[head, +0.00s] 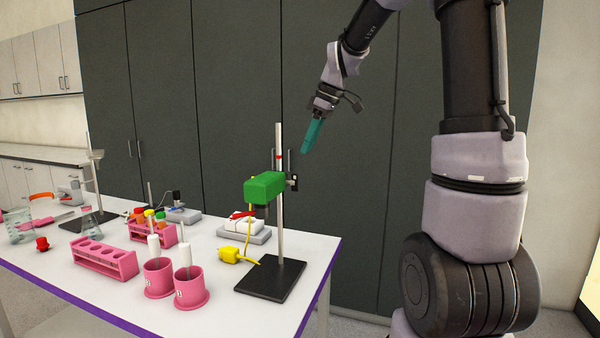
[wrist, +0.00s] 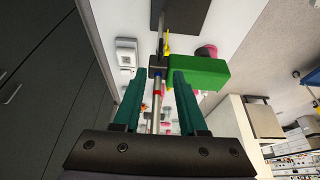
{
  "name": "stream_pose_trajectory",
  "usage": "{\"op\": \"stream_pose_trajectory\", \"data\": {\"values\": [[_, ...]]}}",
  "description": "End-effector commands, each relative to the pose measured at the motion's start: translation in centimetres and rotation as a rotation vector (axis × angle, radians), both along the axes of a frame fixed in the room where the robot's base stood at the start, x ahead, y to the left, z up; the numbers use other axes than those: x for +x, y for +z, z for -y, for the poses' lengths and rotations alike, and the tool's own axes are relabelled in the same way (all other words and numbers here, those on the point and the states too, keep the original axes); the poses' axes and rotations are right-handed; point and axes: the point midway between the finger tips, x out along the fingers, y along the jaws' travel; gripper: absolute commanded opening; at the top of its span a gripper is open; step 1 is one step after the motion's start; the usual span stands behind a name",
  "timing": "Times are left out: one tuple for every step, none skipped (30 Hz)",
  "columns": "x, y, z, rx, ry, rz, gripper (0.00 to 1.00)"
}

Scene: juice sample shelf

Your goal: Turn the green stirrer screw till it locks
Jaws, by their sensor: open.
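The green stirrer (head: 264,187) is a green block clamped to an upright metal rod on a stand, and it shows right of centre in the wrist view (wrist: 200,73). Its dark clamp (head: 292,182) sits at the rod, and also shows in the wrist view (wrist: 157,66); which part of it is the screw is too small to tell. My gripper (head: 306,150) has teal fingers, open and empty, above and to the right of the clamp in the head view. In the wrist view the rod and clamp appear between the fingertips (wrist: 160,73), apart from them.
The stand's black base (head: 270,278) is near the table's right end. Two pink holders (head: 190,287) with white-handled tools, a pink rack (head: 105,259), a yellow plug (head: 231,255) and a white scale-like device (head: 244,231) stand nearby. Dark cabinets (head: 230,90) are behind; space around my gripper is clear.

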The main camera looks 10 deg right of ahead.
Motion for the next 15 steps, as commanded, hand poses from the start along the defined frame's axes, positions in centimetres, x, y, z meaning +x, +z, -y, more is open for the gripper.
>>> {"op": "stream_pose_trajectory", "data": {"values": [[0.1, -1.0, -0.4, 0.002, 0.001, -0.006, 0.41], [0.2, -1.5, -0.6, 0.002, 0.001, -0.006, 0.41], [0.4, -2.3, -0.8, 0.001, 0.001, -0.005, 0.41], [0.5, -2.8, -1.0, 0.001, 0.001, -0.005, 0.41], [0.6, -3.4, -1.2, 0.001, 0.001, -0.005, 0.41], [0.8, -4.1, -1.4, 0.001, 0.000, -0.006, 0.41], [0.9, -4.6, -1.6, 0.002, -0.001, -0.006, 0.41], [1.0, -5.1, -1.7, 0.001, -0.001, -0.005, 0.41], [1.2, -5.7, -2.0, 0.002, -0.001, -0.006, 0.41], [1.3, -6.2, -2.1, 0.001, 0.000, -0.005, 0.41], [1.4, -6.5, -2.3, 0.001, 0.000, -0.005, 0.41], [1.5, -7.0, -2.4, 0.001, -0.001, -0.003, 0.41], [1.5, -7.3, -2.6, 0.001, 0.000, -0.005, 0.41], [1.6, -7.6, -2.6, 0.001, 0.000, -0.005, 0.41], [1.7, -7.9, -2.7, 0.001, -0.001, -0.003, 0.41]]}}
